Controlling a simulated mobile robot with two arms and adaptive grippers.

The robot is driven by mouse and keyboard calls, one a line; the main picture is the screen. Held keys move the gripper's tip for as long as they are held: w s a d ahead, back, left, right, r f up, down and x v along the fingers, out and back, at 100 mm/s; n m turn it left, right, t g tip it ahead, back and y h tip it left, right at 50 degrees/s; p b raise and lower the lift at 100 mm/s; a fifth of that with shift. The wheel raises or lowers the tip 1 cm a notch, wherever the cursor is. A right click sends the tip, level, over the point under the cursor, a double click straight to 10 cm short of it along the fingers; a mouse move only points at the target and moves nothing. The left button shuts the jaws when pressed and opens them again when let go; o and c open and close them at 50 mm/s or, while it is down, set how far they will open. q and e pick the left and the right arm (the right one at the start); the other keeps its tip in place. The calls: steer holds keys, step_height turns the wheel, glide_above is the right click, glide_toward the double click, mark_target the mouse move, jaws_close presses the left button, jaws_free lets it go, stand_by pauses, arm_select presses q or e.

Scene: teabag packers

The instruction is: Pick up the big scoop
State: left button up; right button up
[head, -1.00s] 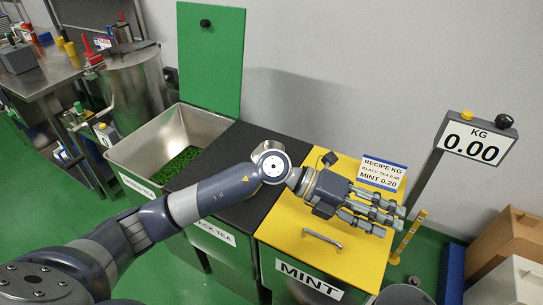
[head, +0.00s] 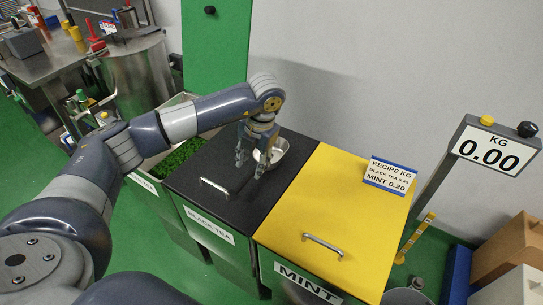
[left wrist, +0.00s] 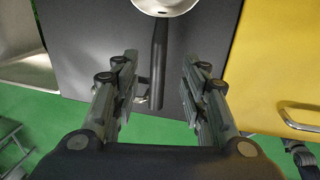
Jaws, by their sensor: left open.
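The big scoop has a shiny metal bowl (head: 276,150) and lies on the black lid of the black tea bin (head: 205,170). In the left wrist view its bowl (left wrist: 165,5) is cut off by the top edge, and its dark handle (left wrist: 159,65) runs down from it. My left gripper (head: 250,165) points down over the black lid, beside the bowl. It is open, and in the left wrist view its fingers (left wrist: 160,60) stand on either side of the handle, apart from it. The fingers hide part of the scoop in the head view.
The yellow mint bin lid (head: 340,205) is at the right, with a recipe sign (head: 390,176) at its far edge. A scale display (head: 486,152) reads 0.00. An open bin with green leaves (head: 172,160) and a raised green lid (head: 208,60) are at the left.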

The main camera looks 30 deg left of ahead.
mark_target(248, 174)
arm_select(q)
steer(key=shift+a+f, duration=0.2)
steer(key=shift+f, duration=0.6)
steer(key=f, duration=0.1)
steer(key=f+p, duration=0.1)
steer(key=a+f, duration=0.1)
steer(key=f, duration=0.1)
steer(key=shift+s+f+p, duration=0.1)
steer(key=shift+s+p, duration=0.15)
steer(key=shift+p, duration=0.1)
steer(key=shift+w+a+f, duration=0.1)
steer(key=shift+f, duration=0.35)
jaws_close()
